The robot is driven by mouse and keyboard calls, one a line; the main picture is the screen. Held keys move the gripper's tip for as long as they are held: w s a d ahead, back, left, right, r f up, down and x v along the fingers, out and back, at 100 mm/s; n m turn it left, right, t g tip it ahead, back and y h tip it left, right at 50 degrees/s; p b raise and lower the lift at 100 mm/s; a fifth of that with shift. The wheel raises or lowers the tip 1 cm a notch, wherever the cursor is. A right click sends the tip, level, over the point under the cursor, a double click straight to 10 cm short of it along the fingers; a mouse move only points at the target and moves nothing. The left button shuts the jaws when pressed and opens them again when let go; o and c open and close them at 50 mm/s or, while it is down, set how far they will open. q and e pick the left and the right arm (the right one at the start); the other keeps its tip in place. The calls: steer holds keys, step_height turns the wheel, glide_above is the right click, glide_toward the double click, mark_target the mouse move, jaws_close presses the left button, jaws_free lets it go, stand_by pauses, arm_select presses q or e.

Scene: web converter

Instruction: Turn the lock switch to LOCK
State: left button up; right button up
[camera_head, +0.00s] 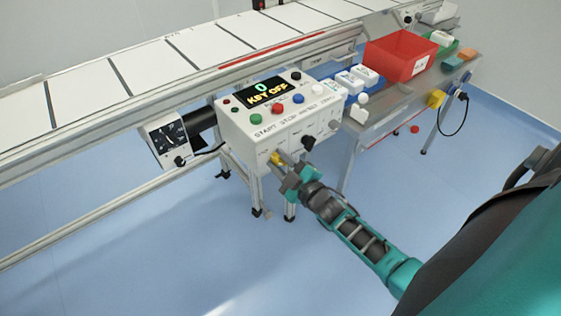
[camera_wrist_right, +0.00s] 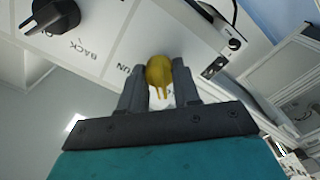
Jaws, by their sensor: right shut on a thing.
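The white control box (camera_head: 268,122) shows "0 KEY OFF" on its display (camera_head: 266,91). A yellow key-like piece (camera_head: 276,158) sticks out from the left part of its front face. My right gripper (camera_head: 283,163) is shut on this yellow piece, which also shows between the two fingers in the right wrist view (camera_wrist_right: 159,72). The switch body behind it and any LOCK mark are hidden; I cannot tell its exact angle. Lettering ending in "UN" shows close by in the wrist view. My left gripper is not in view.
A black knob (camera_head: 308,143) sits to the right on the same face, with "BACK" near it in the wrist view. Coloured buttons (camera_head: 278,109) are on top. A small dial box (camera_head: 165,141) hangs at left. A red bin (camera_head: 398,58) stands at right.

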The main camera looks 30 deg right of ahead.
stand_by(0.5)
steer(key=o, duration=1)
steer(key=shift+o, duration=0.2)
steer(key=s+d+p, duration=0.1)
steer(key=s, duration=1.2)
